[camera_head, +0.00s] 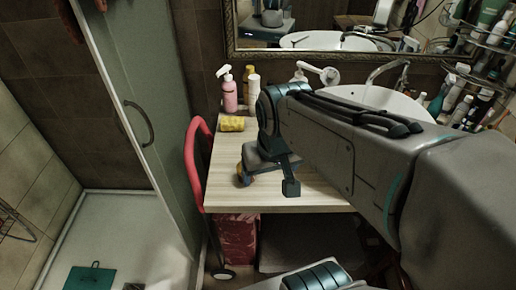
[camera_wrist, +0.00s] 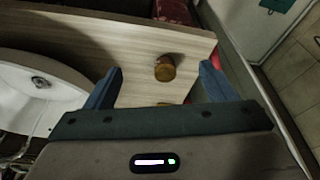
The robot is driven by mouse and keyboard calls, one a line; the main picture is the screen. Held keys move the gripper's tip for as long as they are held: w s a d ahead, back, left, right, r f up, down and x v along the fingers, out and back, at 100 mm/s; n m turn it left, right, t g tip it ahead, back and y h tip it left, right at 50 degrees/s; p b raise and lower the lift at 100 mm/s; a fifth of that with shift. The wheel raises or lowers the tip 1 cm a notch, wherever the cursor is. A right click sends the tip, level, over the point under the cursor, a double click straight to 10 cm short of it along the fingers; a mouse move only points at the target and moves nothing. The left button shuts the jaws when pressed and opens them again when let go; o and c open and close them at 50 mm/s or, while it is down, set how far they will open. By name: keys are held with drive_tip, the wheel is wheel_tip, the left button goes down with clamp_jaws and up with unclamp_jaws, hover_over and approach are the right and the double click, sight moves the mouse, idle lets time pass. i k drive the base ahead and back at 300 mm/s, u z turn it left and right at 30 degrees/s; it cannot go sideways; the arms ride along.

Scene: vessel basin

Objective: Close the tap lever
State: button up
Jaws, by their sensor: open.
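The curved metal tap (camera_head: 385,70) rises at the back of the white basin (camera_head: 352,91) in the head view. Its lever is too small to make out. My gripper (camera_head: 268,180) is over the wooden counter, left of the basin and well apart from the tap. In the wrist view my gripper (camera_wrist: 161,84) has its two blue fingers spread, with nothing held between them. Below them an amber jar (camera_wrist: 164,69) stands on the counter. The wrist view shows part of the basin (camera_wrist: 50,100) with its drain at the left, but no tap lever.
The wooden counter (camera_head: 300,202) carries a pink pump bottle (camera_head: 230,95) and a yellow item (camera_head: 232,124). A red folded frame (camera_head: 196,140) stands at its left edge. A shelf of bottles (camera_head: 485,50) is at right. A mirror (camera_head: 310,40) hangs behind.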

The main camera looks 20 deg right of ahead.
sight(402, 84)
drive_tip(key=z, duration=1.6)
